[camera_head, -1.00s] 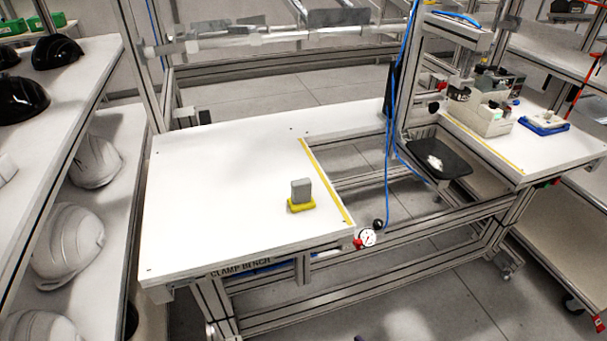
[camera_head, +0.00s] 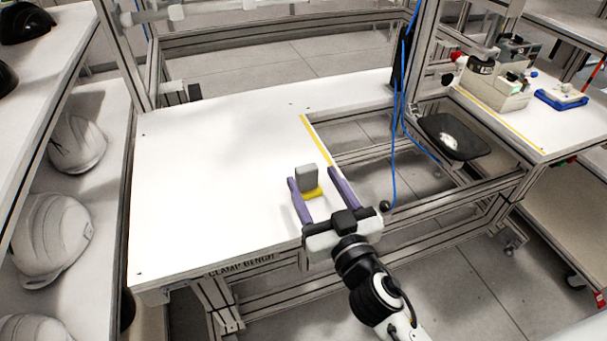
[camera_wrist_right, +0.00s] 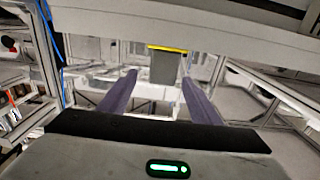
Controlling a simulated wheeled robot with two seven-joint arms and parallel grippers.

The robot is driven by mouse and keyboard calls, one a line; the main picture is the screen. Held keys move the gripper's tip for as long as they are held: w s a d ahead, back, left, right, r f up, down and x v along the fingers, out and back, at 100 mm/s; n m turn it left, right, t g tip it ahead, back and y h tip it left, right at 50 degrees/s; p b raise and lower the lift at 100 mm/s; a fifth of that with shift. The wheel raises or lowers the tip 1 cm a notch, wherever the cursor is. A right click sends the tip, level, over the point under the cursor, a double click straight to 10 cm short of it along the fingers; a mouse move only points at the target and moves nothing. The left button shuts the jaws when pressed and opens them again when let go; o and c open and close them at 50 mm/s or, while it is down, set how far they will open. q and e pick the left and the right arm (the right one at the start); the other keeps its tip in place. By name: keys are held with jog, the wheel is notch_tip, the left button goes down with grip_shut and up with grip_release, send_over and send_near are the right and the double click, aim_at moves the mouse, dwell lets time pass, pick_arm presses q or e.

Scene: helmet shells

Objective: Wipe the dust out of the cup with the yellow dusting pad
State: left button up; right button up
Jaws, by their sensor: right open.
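The yellow dusting pad (camera_head: 313,194) lies on the white bench with its grey block handle (camera_head: 306,177) standing up. My right gripper (camera_head: 312,176) is open, its two purple fingers on either side of the handle in the head view. In the right wrist view the handle (camera_wrist_right: 164,68) and the pad's yellow edge (camera_wrist_right: 168,47) appear beyond the open fingertips, nearer the right finger; contact is not visible. A black dish (camera_head: 455,137) with a whitish patch inside, possibly the cup, sits right of the bench. My left gripper is not in view.
The white clamp bench (camera_head: 200,190) is mostly clear. A blue hose (camera_head: 397,110) hangs beside a metal upright between bench and dish. A right-hand table holds a beige bin (camera_head: 497,88) and a blue tray (camera_head: 560,99). White helmet shells (camera_head: 50,225) line the left shelf.

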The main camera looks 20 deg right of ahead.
aim_at(304, 167)
jog(key=w, duration=0.2)
jog(key=shift+w, duration=0.3)
jog(key=w, duration=0.1)
jog(key=w+p, duration=0.1)
jog(key=w, duration=0.2)
jog(key=shift+w+a+r+p, duration=0.1)
jog(key=shift+a+r+p, duration=0.15)
jog(key=shift+a+p, duration=0.1)
jog(key=shift+w, duration=0.5)
jog(key=c, duration=1.2)
